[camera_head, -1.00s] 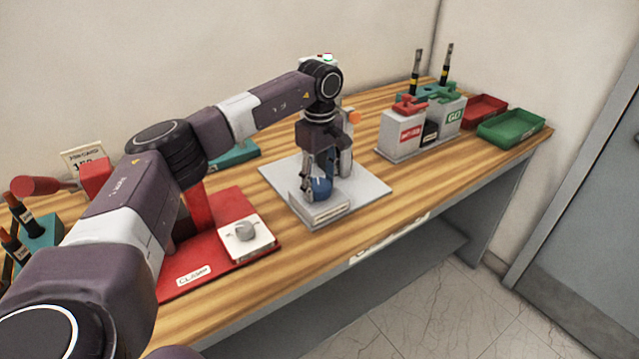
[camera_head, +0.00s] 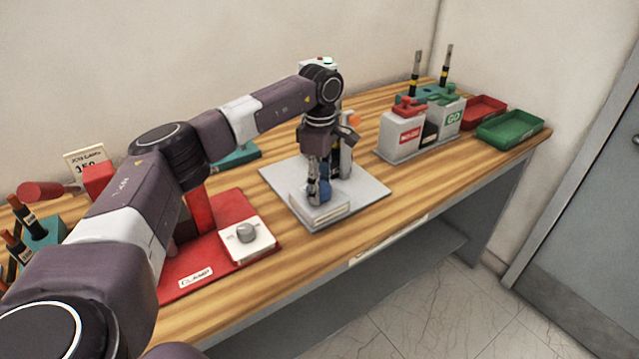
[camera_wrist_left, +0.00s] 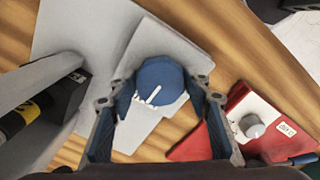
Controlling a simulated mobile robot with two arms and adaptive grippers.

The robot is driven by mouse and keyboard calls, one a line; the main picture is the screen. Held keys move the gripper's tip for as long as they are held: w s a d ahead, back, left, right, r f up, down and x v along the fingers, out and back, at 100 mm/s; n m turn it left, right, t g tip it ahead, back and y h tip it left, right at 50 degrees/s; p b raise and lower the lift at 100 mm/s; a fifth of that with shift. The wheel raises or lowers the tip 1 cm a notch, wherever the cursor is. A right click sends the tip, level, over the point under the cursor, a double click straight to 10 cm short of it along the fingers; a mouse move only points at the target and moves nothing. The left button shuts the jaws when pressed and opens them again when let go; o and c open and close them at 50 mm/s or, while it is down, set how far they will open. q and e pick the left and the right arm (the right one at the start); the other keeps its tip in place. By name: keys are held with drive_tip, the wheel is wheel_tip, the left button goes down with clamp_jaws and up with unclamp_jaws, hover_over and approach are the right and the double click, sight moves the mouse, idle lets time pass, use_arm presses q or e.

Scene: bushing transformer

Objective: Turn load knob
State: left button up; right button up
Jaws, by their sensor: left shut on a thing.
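The blue load knob (camera_head: 325,191) sits on a light grey block on the grey base plate (camera_head: 366,190) in the middle of the table. In the left wrist view the knob (camera_wrist_left: 160,80) is a faceted blue cap with a white pointer line and white scale marks beside it. My left gripper (camera_head: 320,193) points down over the block. In the left wrist view its two fingers (camera_wrist_left: 160,98) stand on either side of the knob, and it is shut on the knob. The fingers partly hide the knob in the head view. My right gripper is not in view.
A red clamp base (camera_head: 190,276) with a grey knob on a white plate (camera_head: 247,238) lies left of the grey plate. Grey boxes with red and green tops (camera_head: 402,132) stand to the right, before red and green trays (camera_head: 510,127). A post stands behind the knob.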

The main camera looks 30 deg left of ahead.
use_arm(q)
drive_tip(key=n, duration=0.3)
drive_tip(key=shift+w+r+n+p, duration=0.1)
drive_tip(key=shift+r+n+p, duration=0.05)
drive_tip(key=shift+n+p, duration=0.25)
drive_tip(key=n+p, duration=0.1)
drive_tip(key=n, duration=0.3)
drive_tip(key=shift+n, duration=0.3)
drive_tip(key=n+p, duration=0.1)
drive_tip(key=n, duration=0.4)
drive_tip(key=shift+w+a+n, duration=0.1)
drive_tip(key=shift+a+n, duration=0.05)
drive_tip(key=shift+n, duration=0.95)
drive_tip(key=o, duration=1.2)
drive_tip(key=shift+c, duration=0.2)
wheel_tip(320, 180, up, 12)
